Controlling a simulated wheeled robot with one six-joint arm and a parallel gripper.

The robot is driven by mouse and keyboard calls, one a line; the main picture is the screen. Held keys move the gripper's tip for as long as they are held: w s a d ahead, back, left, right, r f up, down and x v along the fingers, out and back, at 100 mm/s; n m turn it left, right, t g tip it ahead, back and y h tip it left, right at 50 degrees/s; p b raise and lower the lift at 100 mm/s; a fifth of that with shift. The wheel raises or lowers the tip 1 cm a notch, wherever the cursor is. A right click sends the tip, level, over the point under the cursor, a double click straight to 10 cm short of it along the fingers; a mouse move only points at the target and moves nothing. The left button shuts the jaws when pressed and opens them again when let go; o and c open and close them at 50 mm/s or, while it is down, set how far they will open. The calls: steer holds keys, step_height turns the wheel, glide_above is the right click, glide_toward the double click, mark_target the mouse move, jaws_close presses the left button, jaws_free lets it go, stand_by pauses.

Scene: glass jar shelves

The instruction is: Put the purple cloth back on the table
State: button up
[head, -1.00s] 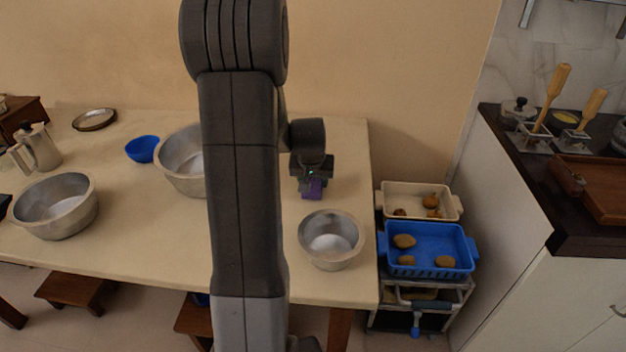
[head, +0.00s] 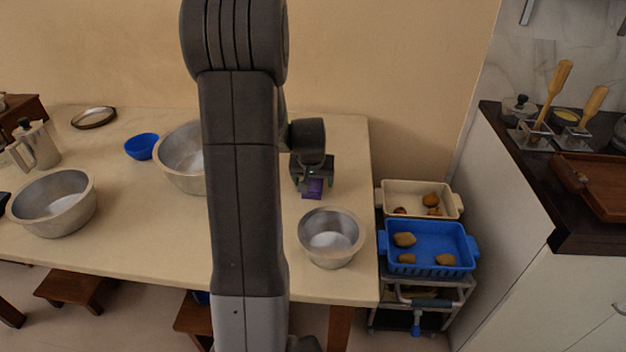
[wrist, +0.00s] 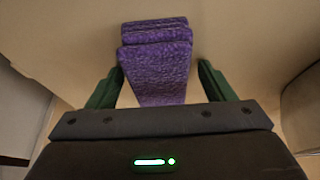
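The purple cloth (head: 312,189) is folded in layers and sits at the right part of the table (head: 255,118), below my gripper in the head view. In the wrist view the cloth (wrist: 158,62) lies between the two green fingers of my gripper (wrist: 160,75). The fingers stand apart, with a narrow gap showing beside the cloth on the right; on the left the gap is very small. The cloth appears to rest on the pale tabletop. My gripper's fingertips are mostly hidden in the head view.
A small metal bowl (head: 331,239) stands in front of the cloth, near the table's right edge. A larger metal bowl (head: 180,165) is partly hidden behind my arm. A blue bowl (head: 142,147) is further left. A cart with a blue basket (head: 428,250) stands right of the table.

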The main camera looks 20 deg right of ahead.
stand_by(0.6)
steer(key=shift+p+v, duration=2.2)
steer(key=shift+v, duration=1.8)
steer(key=p+v, duration=0.1)
steer(key=v, duration=1.2)
steer(key=shift+s+r, duration=0.2)
steer(key=shift+r, duration=0.2)
steer(key=b+x, duration=0.1)
steer(key=x, duration=1.3)
